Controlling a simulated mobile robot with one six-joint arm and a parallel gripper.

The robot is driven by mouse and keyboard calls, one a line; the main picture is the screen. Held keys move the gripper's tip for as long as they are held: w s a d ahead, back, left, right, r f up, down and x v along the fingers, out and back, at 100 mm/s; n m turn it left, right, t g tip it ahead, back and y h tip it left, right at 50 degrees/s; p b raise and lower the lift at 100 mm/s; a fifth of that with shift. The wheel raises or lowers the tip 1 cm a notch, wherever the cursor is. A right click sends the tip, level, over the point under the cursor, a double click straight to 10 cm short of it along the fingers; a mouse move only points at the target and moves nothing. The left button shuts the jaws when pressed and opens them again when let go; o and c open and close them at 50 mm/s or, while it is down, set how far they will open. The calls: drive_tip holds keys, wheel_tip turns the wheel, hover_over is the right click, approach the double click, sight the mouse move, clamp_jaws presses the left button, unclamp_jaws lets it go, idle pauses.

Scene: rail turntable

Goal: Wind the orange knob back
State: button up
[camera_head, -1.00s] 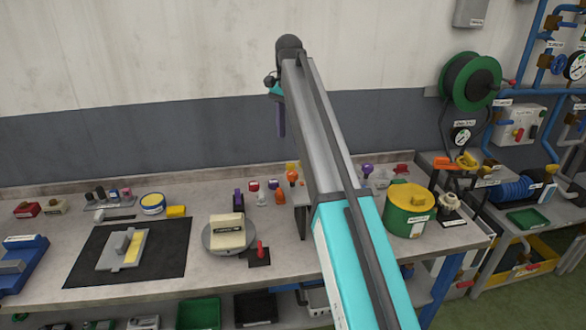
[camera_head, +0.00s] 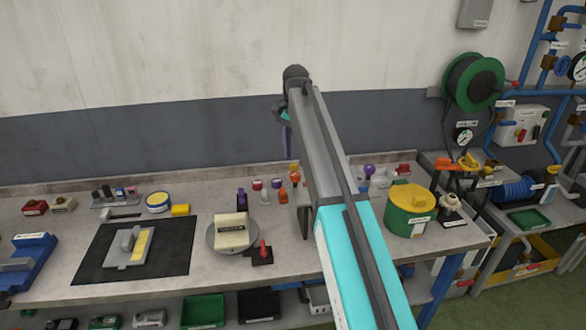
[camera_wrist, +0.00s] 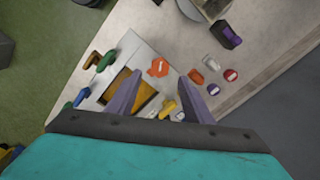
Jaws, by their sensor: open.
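An orange lobed knob (camera_wrist: 158,68) sits on a pale panel (camera_wrist: 137,50) in the wrist view, ahead of my gripper. My gripper (camera_wrist: 160,90) is open, its two purple fingers apart with nothing visibly held between them. In the picture, the knob lies just beyond the gap between the fingertips; I cannot tell the height between them. In the head view, one purple finger (camera_head: 287,143) shows above the bench's back, beside an orange-topped item (camera_head: 295,176). I cannot tell whether that is the same knob. My arm hides part of the bench there.
Green (camera_wrist: 106,61), blue (camera_wrist: 81,97) and yellow (camera_wrist: 167,108) handles stand around the panel. A smaller orange-red piece (camera_wrist: 195,76) lies to the knob's right. On the bench are a round turntable (camera_head: 214,239), a red lever (camera_head: 263,248) and a green drum (camera_head: 400,224).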

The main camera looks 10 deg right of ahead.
sight(295, 174)
drive_tip(key=shift+f+p, duration=1.2)
drive_tip(key=shift+f, duration=2.2)
drive_tip(key=shift+c, duration=0.4)
